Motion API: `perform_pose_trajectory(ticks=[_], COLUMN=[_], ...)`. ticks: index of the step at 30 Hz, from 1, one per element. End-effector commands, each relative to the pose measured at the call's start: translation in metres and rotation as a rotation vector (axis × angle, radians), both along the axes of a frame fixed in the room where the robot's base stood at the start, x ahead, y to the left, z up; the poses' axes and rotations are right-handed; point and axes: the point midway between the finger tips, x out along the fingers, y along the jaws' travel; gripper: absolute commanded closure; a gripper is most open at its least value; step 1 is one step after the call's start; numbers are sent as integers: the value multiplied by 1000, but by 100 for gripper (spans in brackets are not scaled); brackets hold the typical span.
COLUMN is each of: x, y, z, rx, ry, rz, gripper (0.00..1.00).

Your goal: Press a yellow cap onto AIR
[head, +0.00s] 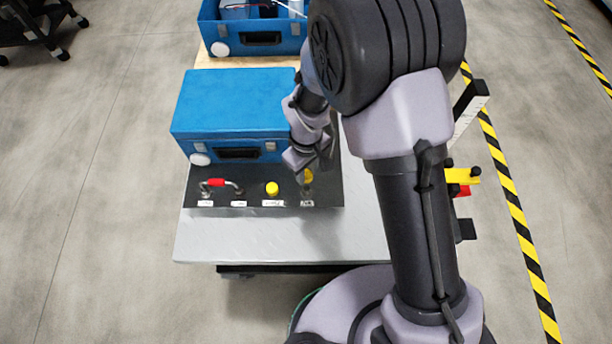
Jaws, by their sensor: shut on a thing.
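My gripper (310,164) points down over the right end of the dark panel (225,192) in front of the blue case. It is shut on a yellow cap (308,175), partly hidden by the fingers. Directly below the cap is the rightmost port (306,191), above a white label (307,203) too small to read for certain, perhaps AIR. Whether the cap touches the port I cannot tell. A second yellow cap (272,188) sits on the port to its left.
A bent metal tube with a red middle (216,183) joins the two left ports. The blue case (235,103) stands close behind the panel. An open blue case (256,38) is farther back. The grey table top (250,237) is clear in front. Yellow and red parts (462,177) are at the right.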

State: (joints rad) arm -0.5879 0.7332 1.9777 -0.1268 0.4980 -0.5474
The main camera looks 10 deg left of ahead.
Motion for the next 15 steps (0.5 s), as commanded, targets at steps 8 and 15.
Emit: perform_pose_trajectory(ticks=[8, 15], x=[0, 0], y=[0, 0], z=[-21, -45], rx=[0, 0], ry=[1, 0], rz=[-1, -1], gripper=[100, 100])
